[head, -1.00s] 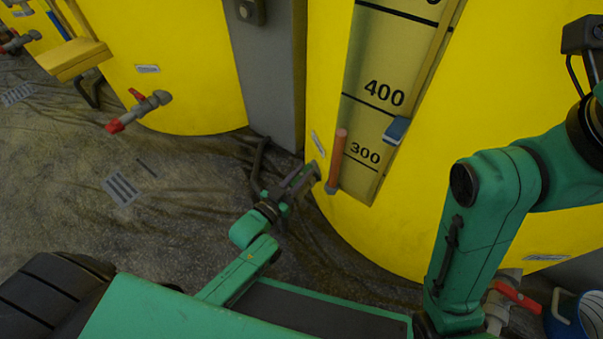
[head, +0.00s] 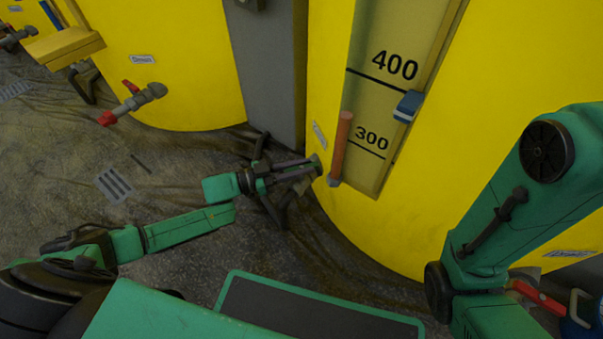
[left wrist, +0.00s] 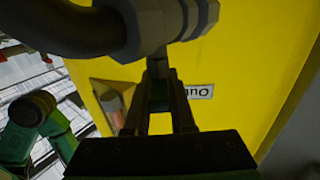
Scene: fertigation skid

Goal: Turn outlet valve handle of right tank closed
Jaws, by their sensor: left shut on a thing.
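The right tank (head: 480,120) is a large yellow cylinder with a level scale. My left gripper (head: 312,165) reaches in from the left, with its fingertips at the lower left side of this tank. In the left wrist view, a grey valve fitting (left wrist: 165,18) with a dark curved hose stands just beyond my fingers (left wrist: 158,82). My left gripper is shut on the valve handle, which is mostly hidden between the fingers; its angle is hard to read. My right arm crosses the right side of the head view; its gripper is out of view.
Another yellow tank (head: 180,60) at the left has a red-handled valve (head: 130,104). A grey panel (head: 270,70) stands between the tanks. An orange cylinder (head: 340,146) is close beside my left fingertips. Another red handle (head: 538,294) shows at lower right.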

